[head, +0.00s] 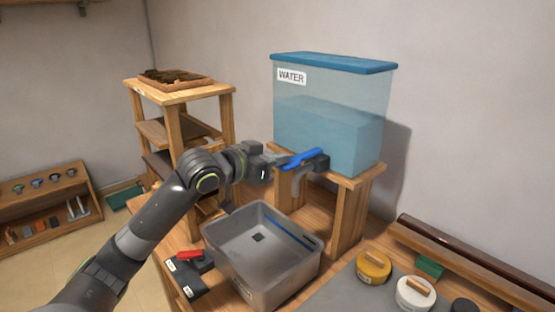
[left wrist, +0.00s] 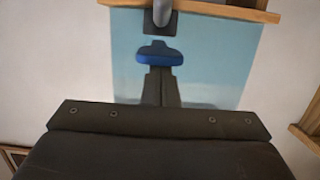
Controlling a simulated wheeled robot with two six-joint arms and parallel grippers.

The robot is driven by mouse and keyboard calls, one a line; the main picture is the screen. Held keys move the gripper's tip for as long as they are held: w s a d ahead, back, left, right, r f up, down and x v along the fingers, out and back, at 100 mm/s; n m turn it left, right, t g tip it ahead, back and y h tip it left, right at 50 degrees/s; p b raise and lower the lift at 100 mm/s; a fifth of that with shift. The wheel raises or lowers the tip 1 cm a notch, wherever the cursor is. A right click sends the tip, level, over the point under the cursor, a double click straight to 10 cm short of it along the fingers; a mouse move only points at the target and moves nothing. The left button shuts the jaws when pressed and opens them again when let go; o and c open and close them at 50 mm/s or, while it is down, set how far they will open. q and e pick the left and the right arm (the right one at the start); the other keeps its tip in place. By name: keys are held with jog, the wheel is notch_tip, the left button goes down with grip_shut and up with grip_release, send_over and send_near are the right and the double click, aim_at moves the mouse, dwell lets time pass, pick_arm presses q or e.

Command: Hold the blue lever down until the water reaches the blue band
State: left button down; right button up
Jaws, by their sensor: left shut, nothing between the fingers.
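The blue lever (head: 302,158) sits on a dark spout at the front of the water tank (head: 325,125), tilted up to the right in the head view. My left gripper (head: 282,161) is shut and empty, its tips at the lever's left end; I cannot tell whether they touch. The left wrist view shows the closed fingers (left wrist: 160,80) right by the blue lever (left wrist: 160,53). Below the spout stands a grey basin (head: 235,262) with a blue band (head: 293,236) on its inner wall. I see no clear water in it. My right gripper is not in view.
The tank stands on a wooden stand (head: 348,215). A red-handled item (head: 190,255) on a dark base lies left of the basin. Yellow (head: 373,267) and white (head: 415,294) round pots stand at right. A wooden shelf (head: 180,95) is behind my left arm.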

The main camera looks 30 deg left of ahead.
pick_arm(q)
jog(key=shift+s+f+t, duration=0.15)
jog(key=shift+f+t, duration=0.05)
jog(key=shift+f, duration=0.5)
jog(key=shift+s+f+t, duration=0.1)
jog(key=shift+f+t, duration=0.1)
jog(key=shift+f, duration=0.5)
jog(key=shift+f+b, duration=0.15)
jog(key=shift+b, duration=0.15)
dwell(6.3)
